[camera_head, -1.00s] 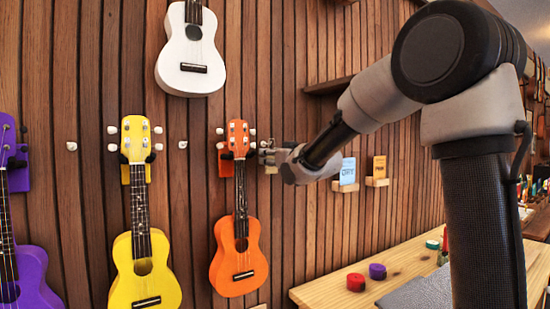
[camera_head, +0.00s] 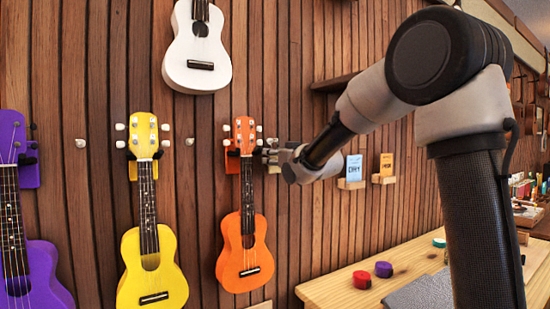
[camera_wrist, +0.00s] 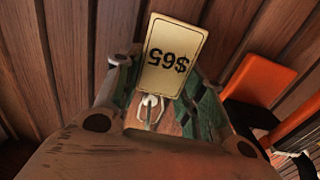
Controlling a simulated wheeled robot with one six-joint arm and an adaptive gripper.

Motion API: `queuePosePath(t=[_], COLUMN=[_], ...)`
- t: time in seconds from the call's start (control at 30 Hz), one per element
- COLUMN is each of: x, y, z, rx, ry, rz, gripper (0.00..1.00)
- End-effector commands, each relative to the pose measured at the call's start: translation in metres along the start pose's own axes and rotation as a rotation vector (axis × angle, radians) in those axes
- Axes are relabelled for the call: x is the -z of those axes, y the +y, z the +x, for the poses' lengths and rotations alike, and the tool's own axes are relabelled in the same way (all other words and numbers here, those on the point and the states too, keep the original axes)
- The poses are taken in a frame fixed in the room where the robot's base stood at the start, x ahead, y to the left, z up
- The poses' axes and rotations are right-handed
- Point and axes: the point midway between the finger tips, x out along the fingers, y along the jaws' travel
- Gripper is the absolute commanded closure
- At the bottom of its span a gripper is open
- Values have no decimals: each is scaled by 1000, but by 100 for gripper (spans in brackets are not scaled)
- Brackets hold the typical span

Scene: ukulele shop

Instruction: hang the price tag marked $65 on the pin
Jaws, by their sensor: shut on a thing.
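The price tag marked $65 (camera_wrist: 171,58) is a cream card with a dark border. It shows upside down in the wrist view. My gripper (camera_wrist: 155,100) is shut on it, with the card standing out beyond the fingers. A small white pronged piece (camera_wrist: 149,103) shows between the fingers below the card; I cannot tell whether it is the pin. In the head view my gripper (camera_head: 270,155) is at the wall, just right of the orange ukulele's head. The tag cannot be made out there. White pins (camera_head: 190,141) (camera_head: 81,143) stick out of the wall beside the yellow ukulele.
The orange ukulele (camera_head: 244,255) hangs close to my gripper; its orange holder (camera_wrist: 262,78) shows in the wrist view. Yellow (camera_head: 150,262), purple (camera_head: 38,270) and white (camera_head: 197,48) ukuleles hang nearby. Small card holders (camera_head: 351,184) are to the right, above a wooden counter (camera_head: 335,290).

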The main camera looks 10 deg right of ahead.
Motion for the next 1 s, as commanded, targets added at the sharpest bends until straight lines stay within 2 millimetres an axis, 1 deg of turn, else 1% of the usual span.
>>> queuePosePath(t=[0.1, 0.13, 0.2, 0.27, 0.57, 0.67, 0.77, 1.0], x=[0, 0, 0, 0, 0, 0, 1, 2], y=[0, 0, 0, 0, 0, 0, 0, 0], z=[0, 0, 0, 0, 0, -6, -20, -75], rx=[0, 0, 0, 0, 0, 0, -1, -1], ry=[0, 0, 0, 0, 0, 0, 0, 3], rz=[0, 0, 0, 0, 0, 0, -1, 0], gripper=[72, 59, 46, 36, 36, 36, 36, 36])
